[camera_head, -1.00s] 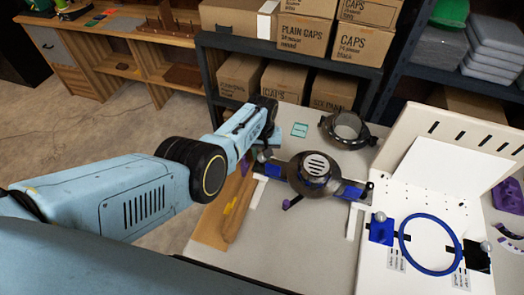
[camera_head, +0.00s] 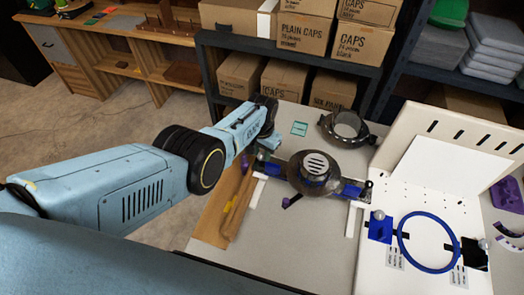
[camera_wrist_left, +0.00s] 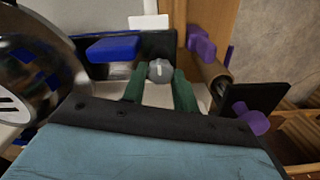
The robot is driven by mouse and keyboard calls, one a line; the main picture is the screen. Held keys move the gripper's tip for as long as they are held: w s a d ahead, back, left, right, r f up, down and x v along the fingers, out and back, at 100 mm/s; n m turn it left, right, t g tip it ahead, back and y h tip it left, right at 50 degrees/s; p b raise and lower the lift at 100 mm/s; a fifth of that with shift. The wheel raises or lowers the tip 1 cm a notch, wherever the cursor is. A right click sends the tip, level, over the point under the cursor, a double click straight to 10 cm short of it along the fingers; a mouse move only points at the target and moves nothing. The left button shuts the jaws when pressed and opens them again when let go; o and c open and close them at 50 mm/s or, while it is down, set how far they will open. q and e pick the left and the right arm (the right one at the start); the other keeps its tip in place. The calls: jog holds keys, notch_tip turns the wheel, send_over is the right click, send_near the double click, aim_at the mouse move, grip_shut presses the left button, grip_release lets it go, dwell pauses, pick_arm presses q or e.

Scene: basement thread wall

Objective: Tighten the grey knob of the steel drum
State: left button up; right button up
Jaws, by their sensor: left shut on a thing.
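The steel drum (camera_head: 313,181) is a dark shiny round body with a slotted pale top, standing on the bench between blue blocks; its edge shows at the left of the left wrist view (camera_wrist_left: 48,62). The grey knob (camera_wrist_left: 160,70) is a small ball with a pale mark, beside a blue block (camera_wrist_left: 112,48). My left gripper (camera_wrist_left: 159,84) has its green fingers on either side of the knob, shut on it. In the head view the left gripper (camera_head: 267,143) is at the drum's left, and the knob is mostly hidden there. My right gripper is not in view.
A white board (camera_head: 415,190) with a blue hoop (camera_head: 402,242) stands at the right. A wooden tool (camera_head: 238,205) lies left of the drum.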

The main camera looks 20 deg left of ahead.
aim_at(262, 155)
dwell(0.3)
pick_arm(q)
jog(key=o, duration=1)
notch_tip(262, 155, up, 13)
jog(key=p, duration=0.7)
jog(key=shift+r, duration=0.2)
jog(key=shift+f, duration=0.1)
